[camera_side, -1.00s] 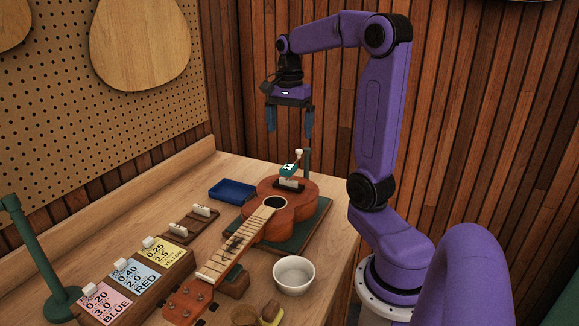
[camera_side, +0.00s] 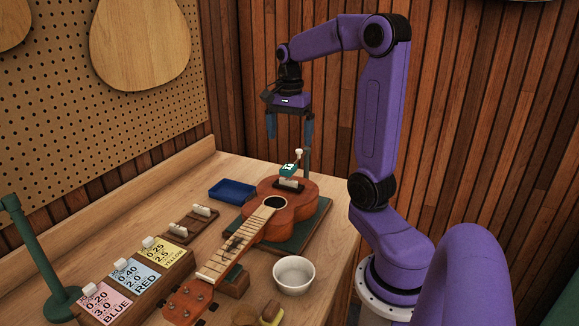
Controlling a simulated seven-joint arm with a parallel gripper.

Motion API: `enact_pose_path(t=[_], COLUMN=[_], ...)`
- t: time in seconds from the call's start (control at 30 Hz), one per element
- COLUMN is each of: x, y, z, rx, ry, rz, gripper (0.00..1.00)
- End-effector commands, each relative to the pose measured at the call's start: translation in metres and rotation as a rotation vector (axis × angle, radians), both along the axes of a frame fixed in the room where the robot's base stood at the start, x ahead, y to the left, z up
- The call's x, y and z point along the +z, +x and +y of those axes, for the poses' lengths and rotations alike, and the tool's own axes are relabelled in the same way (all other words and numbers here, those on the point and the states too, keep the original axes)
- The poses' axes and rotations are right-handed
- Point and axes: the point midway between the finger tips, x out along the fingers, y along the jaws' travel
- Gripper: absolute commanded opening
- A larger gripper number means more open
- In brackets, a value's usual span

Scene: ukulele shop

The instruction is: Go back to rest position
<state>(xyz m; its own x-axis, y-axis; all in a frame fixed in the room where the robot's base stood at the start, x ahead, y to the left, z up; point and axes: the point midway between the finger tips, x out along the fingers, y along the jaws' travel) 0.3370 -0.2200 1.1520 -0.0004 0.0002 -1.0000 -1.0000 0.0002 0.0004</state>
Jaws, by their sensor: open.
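My gripper (camera_side: 289,132) hangs from the purple arm with its two blue fingers pointing down and spread apart. It is open and empty. It is above the far end of the ukulele (camera_side: 292,207), apart from it. The ukulele lies on a green mat (camera_side: 312,232) with its neck toward the front left. A small teal block with a white knob (camera_side: 289,170) stands at the ukulele's bridge, below my fingers. Whether it touches the strings is too small to tell.
A blue tray (camera_side: 232,191) lies left of the ukulele, a white bowl (camera_side: 293,276) to its right. Labelled cards in pink, blue and yellow (camera_side: 168,257) with white pegs line the left. A green post (camera_side: 38,255) stands at the far left. The air around my gripper is clear.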

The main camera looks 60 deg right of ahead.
Motion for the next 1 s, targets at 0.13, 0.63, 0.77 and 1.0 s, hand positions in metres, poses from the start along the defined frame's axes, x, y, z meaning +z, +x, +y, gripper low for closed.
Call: enact_pose_path(t=[0.13,0.63,0.77,1.0], x=[0.011,0.089,0.097,0.087], y=[0.001,0.001,0.000,0.009], z=[0.000,0.000,0.000,0.028], rx=[0.000,0.000,0.001,0.186], ry=[-0.002,-0.002,-0.001,0.001], rz=[-0.003,-0.003,-0.001,0.000], gripper=[1.00,1.00,1.00,1.00])
